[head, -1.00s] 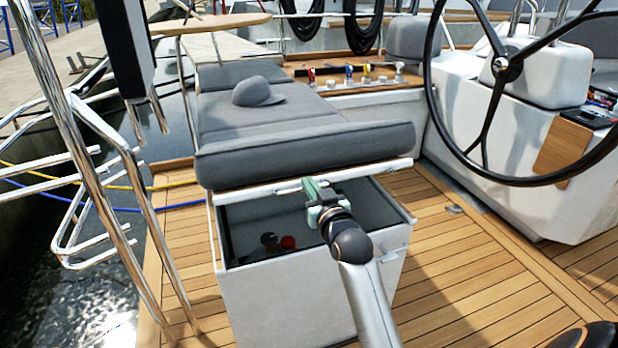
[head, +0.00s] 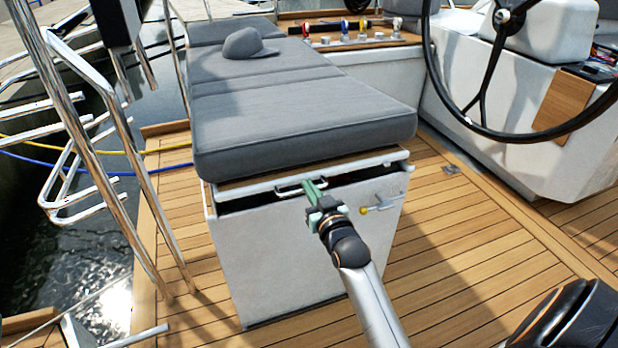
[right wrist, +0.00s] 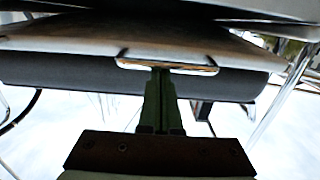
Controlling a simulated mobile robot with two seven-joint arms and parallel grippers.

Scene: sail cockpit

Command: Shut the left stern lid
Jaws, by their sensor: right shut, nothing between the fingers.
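The left stern lid (head: 290,140) carries a thick grey cushion and sits low over the white locker box (head: 275,255), nearly shut. A thin dark gap shows between the lid's front edge and the box rim. A metal handle (head: 301,185) is on the lid's front edge; it also shows in the right wrist view (right wrist: 168,67). My right gripper (head: 311,187) is shut and empty, its green fingertips at the handle and lid edge; the fingers (right wrist: 160,75) reach the handle in the right wrist view. Exact contact is unclear. My left gripper is not in view.
A grey cap (head: 245,45) lies on the cushion. A small yellow-ended fitting (head: 379,207) is on the box front. A black steering wheel (head: 485,100) stands at the right. Steel rails (head: 85,120) and water lie at the left.

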